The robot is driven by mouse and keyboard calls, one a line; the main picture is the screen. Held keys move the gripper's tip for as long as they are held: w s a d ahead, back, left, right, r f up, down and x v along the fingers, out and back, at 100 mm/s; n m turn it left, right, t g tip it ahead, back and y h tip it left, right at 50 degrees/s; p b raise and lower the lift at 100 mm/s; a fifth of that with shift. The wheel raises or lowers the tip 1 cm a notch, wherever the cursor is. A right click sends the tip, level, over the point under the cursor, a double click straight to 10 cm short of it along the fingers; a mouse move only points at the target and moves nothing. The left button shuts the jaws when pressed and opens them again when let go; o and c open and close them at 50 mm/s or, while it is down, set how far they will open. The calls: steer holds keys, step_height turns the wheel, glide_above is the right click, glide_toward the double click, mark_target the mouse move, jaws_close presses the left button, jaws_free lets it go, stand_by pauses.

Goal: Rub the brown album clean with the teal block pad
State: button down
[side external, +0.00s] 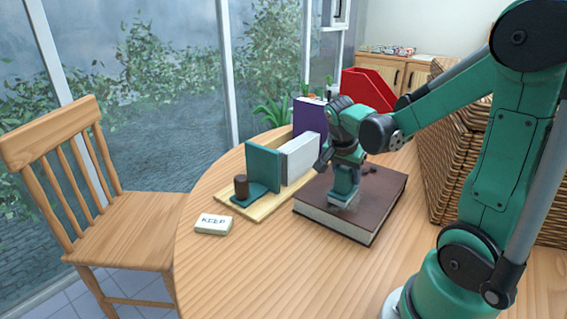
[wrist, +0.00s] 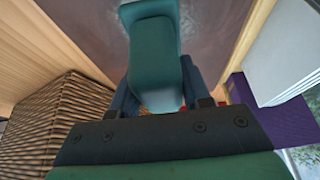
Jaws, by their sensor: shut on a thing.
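The brown album (side external: 378,207) lies flat on the round wooden table, its pale page edges facing the front. My gripper (side external: 345,178) points down over the album and is shut on the teal block pad (side external: 345,194), which has a pale underside. The pad is at the album's top cover near its front left part; it looks in contact, though a small gap cannot be ruled out. In the wrist view the teal pad (wrist: 155,50) sits between the fingers, with the brown cover (wrist: 212,35) behind it. The gripper hides part of the cover.
A KEEP block (side external: 213,224) lies in front. A red file (side external: 366,90) stands behind; a wicker crate (side external: 442,165) is right. The front table is clear.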

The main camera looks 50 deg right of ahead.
stand_by(0.3)
steer(key=shift+d+f, duration=0.1)
steer(key=shift+d, duration=1.15)
steer(key=shift+a, duration=0.15)
steer(key=shift+a, duration=0.7)
steer(key=shift+r, duration=2.5)
